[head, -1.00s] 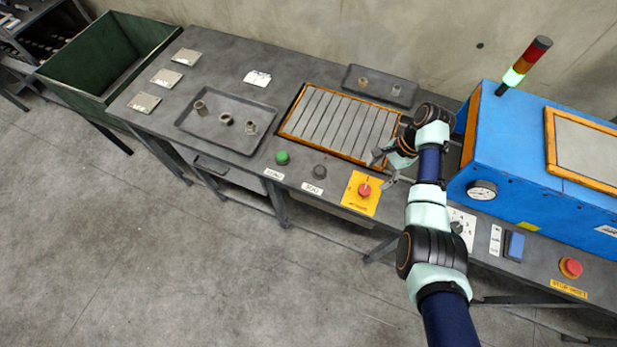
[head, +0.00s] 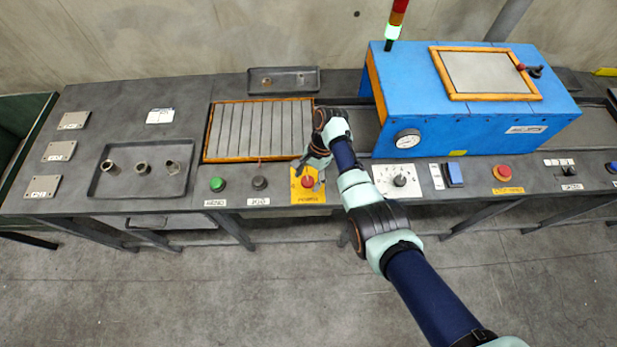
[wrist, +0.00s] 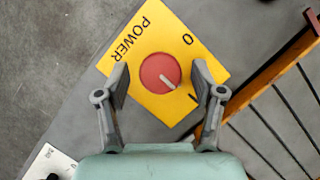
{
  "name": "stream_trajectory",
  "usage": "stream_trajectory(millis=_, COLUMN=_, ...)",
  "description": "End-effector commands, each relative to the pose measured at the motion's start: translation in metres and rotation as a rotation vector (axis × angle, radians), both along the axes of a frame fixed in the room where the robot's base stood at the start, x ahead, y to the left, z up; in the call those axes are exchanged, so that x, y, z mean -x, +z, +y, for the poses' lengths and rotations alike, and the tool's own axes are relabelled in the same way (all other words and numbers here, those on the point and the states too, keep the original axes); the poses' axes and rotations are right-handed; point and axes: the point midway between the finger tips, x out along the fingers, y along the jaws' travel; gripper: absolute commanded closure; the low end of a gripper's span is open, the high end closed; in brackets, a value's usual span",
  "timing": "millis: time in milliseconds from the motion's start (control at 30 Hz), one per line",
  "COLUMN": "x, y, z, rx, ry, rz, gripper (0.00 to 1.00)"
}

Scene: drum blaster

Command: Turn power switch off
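The power switch is a red round knob (wrist: 160,73) on a yellow plate (wrist: 133,62) marked POWER, 0 and I. Its pale pointer mark points to the lower right in the wrist view, toward the I. In the head view the knob (head: 307,182) sits on the yellow plate (head: 308,198) at the bench's front edge. My gripper (wrist: 160,80) is open and empty, with one finger on each side of the knob in the wrist view. I cannot tell its height above the knob. In the head view my gripper (head: 312,165) is just behind the knob.
A green button (head: 217,184) and a dark button (head: 260,183) lie left of the switch. A white dial plate (head: 398,181) and the blue machine (head: 470,125) stand to the right. The orange-framed slatted panel (head: 260,130) lies behind.

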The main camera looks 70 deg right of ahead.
Motion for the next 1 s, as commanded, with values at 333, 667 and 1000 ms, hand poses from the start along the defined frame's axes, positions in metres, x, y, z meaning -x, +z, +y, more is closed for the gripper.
stream_trajectory(millis=333, x=0.0001, y=0.0003, z=-0.0001, rx=0.000, ry=0.000, rz=0.000, gripper=0.90)
stream_trajectory(millis=667, x=-0.0005, y=-0.0003, z=-0.0007, rx=0.000, ry=0.058, rz=0.001, gripper=0.90)
stream_trajectory(millis=1000, x=-0.0024, y=-0.0020, z=-0.0008, rx=0.000, ry=0.305, rz=0.000, gripper=0.90)
